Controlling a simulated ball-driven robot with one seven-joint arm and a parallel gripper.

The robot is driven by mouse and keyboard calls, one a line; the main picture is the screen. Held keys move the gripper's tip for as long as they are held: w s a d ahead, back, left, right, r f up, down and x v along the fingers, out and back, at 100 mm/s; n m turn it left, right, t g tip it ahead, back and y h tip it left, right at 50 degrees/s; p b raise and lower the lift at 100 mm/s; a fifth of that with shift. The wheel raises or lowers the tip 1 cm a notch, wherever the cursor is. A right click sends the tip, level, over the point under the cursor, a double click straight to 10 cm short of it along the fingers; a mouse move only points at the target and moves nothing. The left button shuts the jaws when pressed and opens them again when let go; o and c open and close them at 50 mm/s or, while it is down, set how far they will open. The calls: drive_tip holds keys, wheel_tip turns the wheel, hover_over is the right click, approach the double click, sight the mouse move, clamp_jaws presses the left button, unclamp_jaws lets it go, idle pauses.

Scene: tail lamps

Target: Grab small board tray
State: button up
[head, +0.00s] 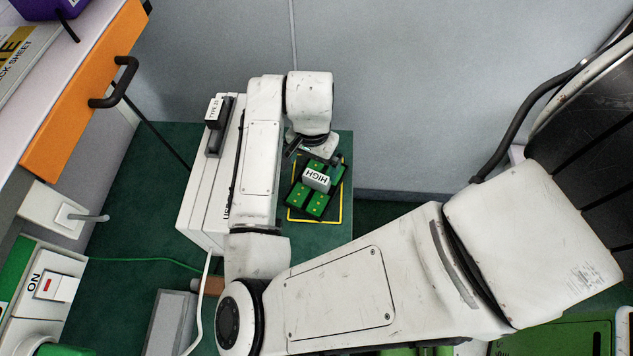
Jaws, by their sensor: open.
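The small board tray (298,197) is green with a grey-white block labelled "HIGH" (317,180) on it. It sits inside a yellow outline on a green surface in the head view. My gripper (318,160) is directly above the far part of the tray, jaws open. The fingers are dark and partly hidden by my wrist, so I cannot tell whether they touch the tray. My arm covers the area to the left of the tray.
A white case with a "TYPE 21" label (214,110) stands just left of the tray. The grey wall (420,90) is behind. An orange drawer (88,90) with a dark handle is at upper left. A black curved frame (530,110) is at right.

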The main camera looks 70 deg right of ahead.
sight(316, 178)
drive_tip(key=shift+s+d+f+p, duration=0.1)
drive_tip(key=shift+s+f+p, duration=0.15)
drive_tip(key=shift+f, duration=1.2)
drive_tip(key=shift+s+f+p, duration=0.1)
drive_tip(key=shift+f+p, duration=0.1)
drive_tip(key=shift+f, duration=1.2)
drive_tip(key=shift+c, duration=0.4)
drive_tip(key=c, duration=1.6)
drive_tip(key=shift+c, duration=0.2)
drive_tip(key=shift+r, duration=0.15)
